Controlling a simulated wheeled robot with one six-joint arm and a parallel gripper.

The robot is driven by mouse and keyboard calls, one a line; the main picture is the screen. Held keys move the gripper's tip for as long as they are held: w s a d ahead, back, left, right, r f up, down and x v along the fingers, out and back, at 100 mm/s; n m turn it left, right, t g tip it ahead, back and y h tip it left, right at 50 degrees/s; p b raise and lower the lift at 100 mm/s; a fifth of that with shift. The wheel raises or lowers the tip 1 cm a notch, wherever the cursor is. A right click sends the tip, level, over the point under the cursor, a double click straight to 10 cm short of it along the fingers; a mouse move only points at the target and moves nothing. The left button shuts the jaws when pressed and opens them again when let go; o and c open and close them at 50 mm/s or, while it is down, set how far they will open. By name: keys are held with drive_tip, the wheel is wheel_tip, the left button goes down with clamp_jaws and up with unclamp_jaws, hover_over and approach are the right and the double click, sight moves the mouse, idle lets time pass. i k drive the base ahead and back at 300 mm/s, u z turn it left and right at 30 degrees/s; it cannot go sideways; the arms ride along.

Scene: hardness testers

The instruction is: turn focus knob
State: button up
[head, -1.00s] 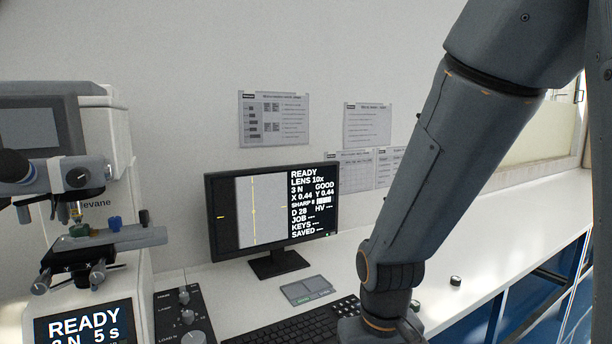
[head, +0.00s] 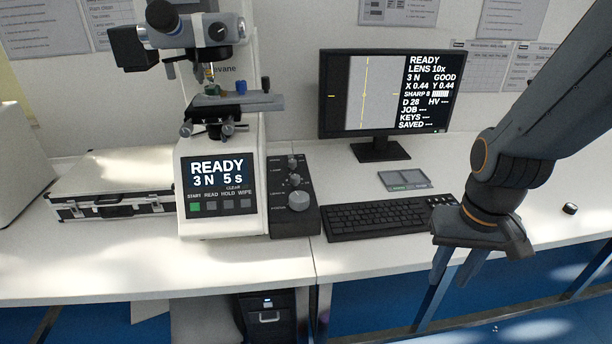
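The white hardness tester (head: 190,160) stands on the bench at left centre, with a microscope head, a specimen stage (head: 228,101) and a front display reading READY, 3 N, 5 s. A dark control box (head: 283,222) beside it carries a large grey knob (head: 299,200) and smaller knobs (head: 294,180) above. I cannot read which knob is marked focus. My gripper (head: 457,276) is at the right, pointing down near the bench's front edge, right of the keyboard. Its fingers are apart and empty, away from every knob.
A monitor (head: 330,110) shows LENS 10x, SHARP 8 and a grey image with yellow marks. A keyboard (head: 380,220) lies between the control box and my gripper. A silver case (head: 110,185) is left of the tester. A small black object (head: 569,208) lies far right.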

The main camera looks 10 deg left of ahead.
sight(300, 201)
drive_tip(key=u, duration=0.5)
drive_tip(key=k, duration=0.6)
drive_tip(key=u, duration=0.7)
drive_tip(key=i, duration=1.3)
drive_tip(key=z, duration=0.65)
